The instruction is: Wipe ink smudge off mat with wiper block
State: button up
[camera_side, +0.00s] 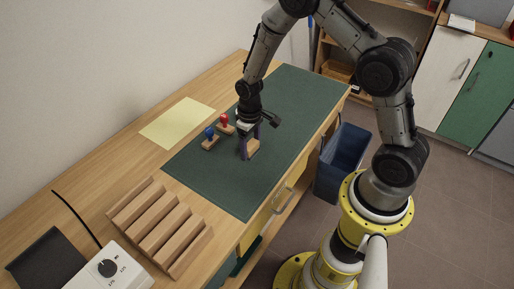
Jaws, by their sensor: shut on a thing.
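The dark green mat (292,96) lies on the wooden desk. My gripper (248,146) points down over the left half of the mat, shut on the wiper block (253,147), a light wooden piece low at the mat. I cannot tell whether the block's underside touches the mat. No ink smudge can be made out on the mat; the gripper and block may hide part of it.
Left of my gripper stand a stamp with a blue knob (209,138) and one with a red knob (225,122), both close by. A yellow sheet (178,122), a slotted wooden rack (162,226) and a white dial box (110,270) lie further left. The mat's right part is clear.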

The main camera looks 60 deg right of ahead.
aim_at(260, 158)
jog(key=shift+w, duration=3.2)
jog(key=shift+s, duration=5.05)
notch_tip(260, 158, up, 8)
